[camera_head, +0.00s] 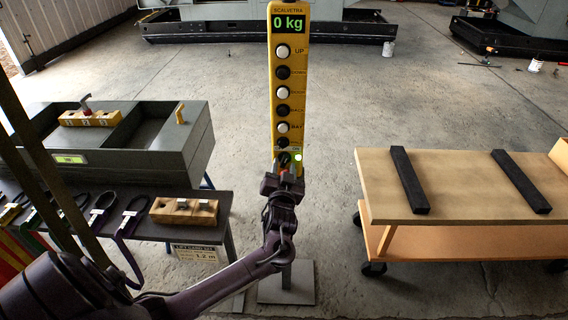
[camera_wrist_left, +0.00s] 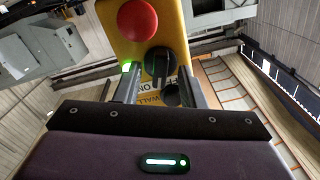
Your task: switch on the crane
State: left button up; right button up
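The crane's yellow control pendant (camera_head: 289,75) stands upright in the middle of the head view, its display (camera_head: 288,25) reading 0 kg. A column of black and white buttons runs down its face. My left gripper (camera_head: 287,172) is at its lower end. In the left wrist view, a black rotary switch (camera_wrist_left: 160,62) sits below a red button (camera_wrist_left: 137,19). The two fingers of my left gripper (camera_wrist_left: 160,88) stand apart, one on each side of the switch, with no clear grip on it. A green lamp (camera_wrist_left: 127,67) beside the switch is lit. My right gripper is not in view.
Hooks, straps and a wooden block (camera_head: 184,211) lie in front. A wooden cart (camera_head: 465,190) with two black bars stands right. Floor between pendant and cart is clear.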

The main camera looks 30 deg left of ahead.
pick_arm(q)
jog(key=shift+w+a+r, duration=0.1)
jog(key=shift+w+a, duration=0.05)
jog(key=shift+w, duration=0.25)
jog(key=shift+w+a, duration=0.1)
jog(key=shift+a, duration=0.1)
grip_shut()
jog(key=shift+m+p, duration=0.45)
jog(key=shift+m, duration=0.45)
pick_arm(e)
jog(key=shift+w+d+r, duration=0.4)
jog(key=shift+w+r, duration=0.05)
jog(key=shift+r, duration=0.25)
pick_arm(q)
jog(key=shift+c, duration=0.2)
grip_release()
jog(key=shift+o, duration=0.2)
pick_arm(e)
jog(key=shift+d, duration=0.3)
